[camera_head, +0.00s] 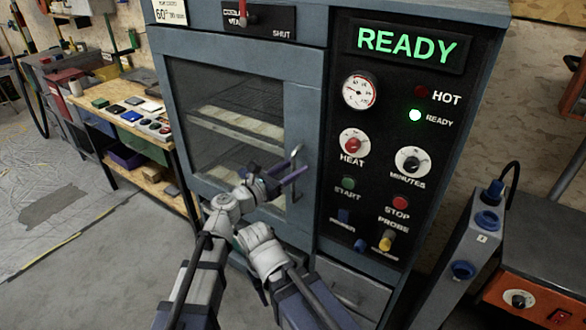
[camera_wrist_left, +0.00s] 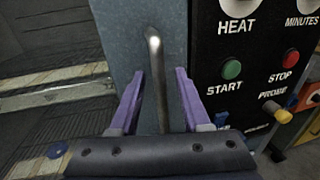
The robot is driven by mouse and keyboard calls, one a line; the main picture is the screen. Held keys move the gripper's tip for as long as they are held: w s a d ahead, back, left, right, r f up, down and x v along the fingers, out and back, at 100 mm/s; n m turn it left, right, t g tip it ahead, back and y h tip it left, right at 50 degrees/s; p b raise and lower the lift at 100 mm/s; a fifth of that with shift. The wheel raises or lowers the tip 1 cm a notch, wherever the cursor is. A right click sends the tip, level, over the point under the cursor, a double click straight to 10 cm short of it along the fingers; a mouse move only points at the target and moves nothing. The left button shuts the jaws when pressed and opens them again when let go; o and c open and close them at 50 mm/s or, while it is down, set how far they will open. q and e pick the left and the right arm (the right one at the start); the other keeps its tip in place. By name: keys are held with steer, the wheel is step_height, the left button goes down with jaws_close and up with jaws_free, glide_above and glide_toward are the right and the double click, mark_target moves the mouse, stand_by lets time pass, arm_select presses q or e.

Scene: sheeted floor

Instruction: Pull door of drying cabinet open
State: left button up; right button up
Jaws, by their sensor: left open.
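The drying cabinet (camera_head: 310,130) stands ahead of me, blue-grey, with a glass window in its door (camera_head: 297,100). Racks with pale items show through the glass. The door looks shut. A vertical metal bar handle (camera_head: 295,170) is on the door's right side. My left gripper (camera_head: 295,177) is open at the handle. In the left wrist view, the handle (camera_wrist_left: 157,80) stands between the two purple fingers of the gripper (camera_wrist_left: 158,85), with a gap on each side. My right gripper cannot be made out in either view.
The control panel (camera_head: 385,150) right of the door has dials, buttons and a lit READY sign (camera_head: 407,45). A bench (camera_head: 140,120) with small items stands at the left. A grey unit with blue sockets (camera_head: 470,240) stands at the right. Floor at the front left is clear.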

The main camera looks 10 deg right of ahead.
arm_select(q)
steer(key=shift+c, duration=0.2)
jaws_close()
stand_by(1.1)
